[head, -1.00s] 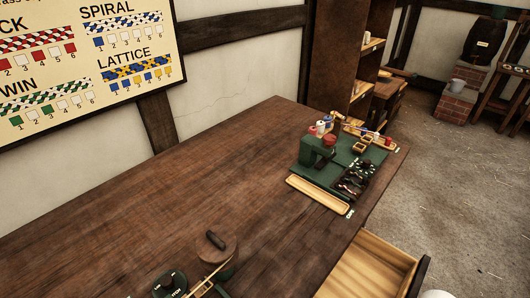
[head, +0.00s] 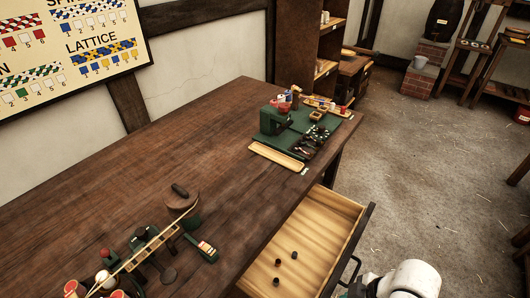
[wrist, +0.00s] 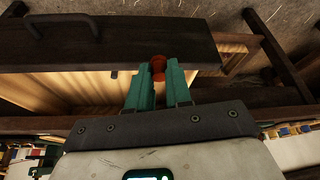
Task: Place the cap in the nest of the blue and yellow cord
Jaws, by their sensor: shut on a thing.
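In the wrist view my gripper (wrist: 158,80) is shut on a small orange-red round piece (wrist: 158,66), which looks like the cap. It is held over or near the open drawer. In the head view my arm shows at the lower right, and the held piece cannot be made out there. The blue and yellow cord (head: 103,54) shows on the wall board under the word LATTICE, with a row of small squares below it. I cannot make out a nest for that cord.
An open wooden drawer (head: 318,228) juts from the bench (head: 150,165) with three small dark pieces inside. A green station (head: 295,128) with a wooden tray (head: 276,157) stands at the bench's far end. A rope-making device (head: 150,245) stands at the near left. The bench middle is clear.

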